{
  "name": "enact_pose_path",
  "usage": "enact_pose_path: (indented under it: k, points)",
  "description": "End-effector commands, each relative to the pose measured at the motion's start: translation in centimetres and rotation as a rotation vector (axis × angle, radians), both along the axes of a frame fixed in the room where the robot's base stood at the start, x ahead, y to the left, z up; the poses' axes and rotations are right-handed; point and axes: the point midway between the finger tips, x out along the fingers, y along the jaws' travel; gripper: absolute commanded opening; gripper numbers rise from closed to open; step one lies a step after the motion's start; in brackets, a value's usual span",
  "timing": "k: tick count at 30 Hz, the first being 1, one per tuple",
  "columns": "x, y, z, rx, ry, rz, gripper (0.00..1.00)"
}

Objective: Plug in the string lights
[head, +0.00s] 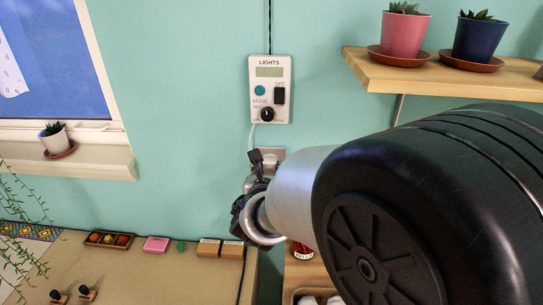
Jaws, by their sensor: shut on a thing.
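The lights control box (270,90), white with a small display, a dial and a switch, is mounted on the wall. A white cord (250,135) runs from its lower left down toward my gripper. A pale wall socket (277,153) shows just below the box, partly covered. My gripper (262,162) is right in front of the socket, with its dark fingers pointing up toward it. It is shut on the plug, which is mostly hidden by the fingers and wrist. I cannot tell whether the plug touches the socket or is in it.
My arm covers the lower right. A wooden shelf (450,82) with two potted plants is at upper right. A window sill (75,160) with a small pot (53,137) is at left. Below, a table (130,272) holds small boxes and a tray. Bare wall lies left of the socket.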

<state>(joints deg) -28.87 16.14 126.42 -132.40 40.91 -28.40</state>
Motion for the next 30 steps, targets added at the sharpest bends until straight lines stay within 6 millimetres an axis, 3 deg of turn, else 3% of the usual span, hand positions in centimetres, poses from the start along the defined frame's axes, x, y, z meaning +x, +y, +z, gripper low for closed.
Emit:
enact_pose_path:
  k: [12,13,23,30]
  points:
    - [0.86,-0.04,0.04,0.000,-0.001,0.000,0.10]
    - [0.89,-0.03,0.05,0.000,-0.001,0.000,0.32]
    - [0.84,-0.02,0.02,0.000,0.000,0.000,0.54]
    - [0.84,-0.02,0.00,0.000,0.000,0.000,0.55]
